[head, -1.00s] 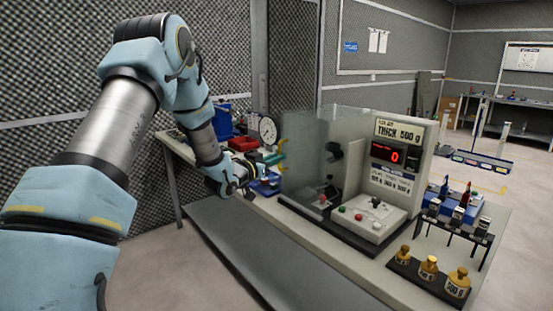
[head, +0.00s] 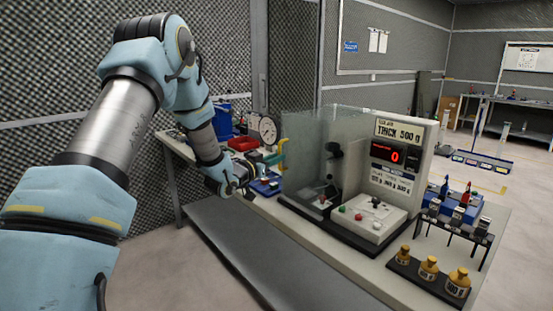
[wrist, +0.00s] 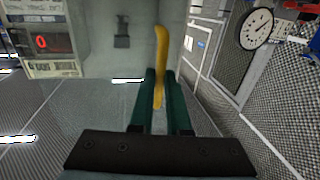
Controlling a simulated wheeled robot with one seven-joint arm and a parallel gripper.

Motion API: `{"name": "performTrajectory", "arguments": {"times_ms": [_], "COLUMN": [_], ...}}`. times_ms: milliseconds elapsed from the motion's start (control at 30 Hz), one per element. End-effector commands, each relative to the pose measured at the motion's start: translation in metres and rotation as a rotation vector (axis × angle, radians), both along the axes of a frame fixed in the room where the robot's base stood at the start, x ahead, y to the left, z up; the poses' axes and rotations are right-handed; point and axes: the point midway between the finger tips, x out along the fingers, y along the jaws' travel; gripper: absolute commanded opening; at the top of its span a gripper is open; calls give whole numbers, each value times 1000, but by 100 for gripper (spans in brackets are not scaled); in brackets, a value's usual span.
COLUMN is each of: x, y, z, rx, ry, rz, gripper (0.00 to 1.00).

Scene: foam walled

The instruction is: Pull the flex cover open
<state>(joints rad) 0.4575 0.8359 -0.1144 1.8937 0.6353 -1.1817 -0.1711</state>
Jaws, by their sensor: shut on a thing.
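The flex cover (head: 301,135) is a clear, faintly grey panel at the left of the test machine in the head view. My gripper (head: 274,158) is at the cover's left side, low over the bench. In the wrist view, the green fingers of my gripper (wrist: 160,88) are shut on a yellow handle (wrist: 160,50), which stands up between them. The handle also shows as a small yellow piece in the head view (head: 282,147). Where the handle joins the cover is hard to make out.
The machine's red display (head: 388,154) reads 0. Its button box (head: 367,217) stands in front. Brass weights (head: 428,267) and a blue rack (head: 455,205) are at the right. A dial gauge (head: 267,130) and red bin (head: 242,143) are behind my gripper.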

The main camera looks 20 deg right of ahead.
Motion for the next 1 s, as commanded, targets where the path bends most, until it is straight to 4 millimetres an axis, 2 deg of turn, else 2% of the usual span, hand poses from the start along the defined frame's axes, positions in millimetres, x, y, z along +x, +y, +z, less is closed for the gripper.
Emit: {"name": "performTrajectory", "arguments": {"times_ms": [267,433,567,800,1000], "x": [-1,-15,-40,-103,-146], "y": [0,-4,-11,-27,-38], "z": [0,-3,-5,-6,-4], "rx": [0,0,-1,0,0], "ry": [0,0,0,-1,-1], "rz": [0,-2,-4,-5,-3], "gripper": [0,0,0,0,0]}}
